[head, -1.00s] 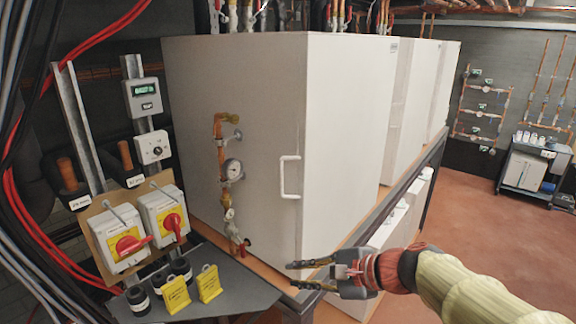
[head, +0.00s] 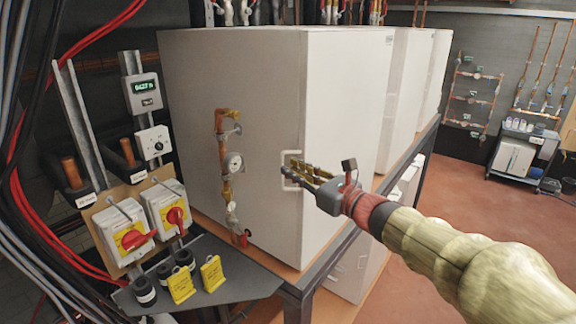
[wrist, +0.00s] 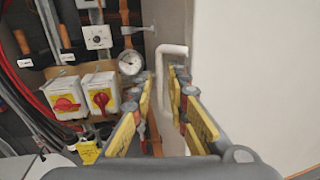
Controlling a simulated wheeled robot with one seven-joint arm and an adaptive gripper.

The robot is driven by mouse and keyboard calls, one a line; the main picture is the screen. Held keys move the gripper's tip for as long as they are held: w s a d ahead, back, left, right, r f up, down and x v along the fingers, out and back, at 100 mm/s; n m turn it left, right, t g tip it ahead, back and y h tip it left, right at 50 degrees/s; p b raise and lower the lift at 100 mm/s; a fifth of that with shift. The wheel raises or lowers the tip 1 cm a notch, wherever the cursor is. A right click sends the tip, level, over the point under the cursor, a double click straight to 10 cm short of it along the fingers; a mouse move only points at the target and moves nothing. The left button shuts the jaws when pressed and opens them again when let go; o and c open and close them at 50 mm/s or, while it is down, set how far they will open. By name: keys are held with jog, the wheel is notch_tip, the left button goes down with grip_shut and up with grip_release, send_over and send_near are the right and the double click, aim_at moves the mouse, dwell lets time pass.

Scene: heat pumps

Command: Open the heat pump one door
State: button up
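The nearest heat pump is a large white cabinet (head: 245,90). Its door handle is a white upright bar (head: 285,172), partly hidden behind my fingers in the head view. In the wrist view the handle (wrist: 160,70) shows between and just beyond my fingertips. My gripper (head: 296,172) is at the handle's height with its fingers overlapping it. It also shows in the wrist view (wrist: 163,78), its two yellow-sided fingers apart, one on each side of the bar. I cannot tell whether they touch it. The cabinet front looks shut.
A copper pipe with a gauge (head: 233,163) stands left of the handle. Two red-and-yellow switches (head: 134,240) and yellow tags (head: 212,273) are at the lower left. The cabinets stand on a bench with a dark frame (head: 330,262). Red floor (head: 440,215) is open at right.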

jog(key=x, duration=0.2)
jog(key=shift+w+a, duration=0.2)
jog(key=shift+c, duration=0.9)
grip_shut()
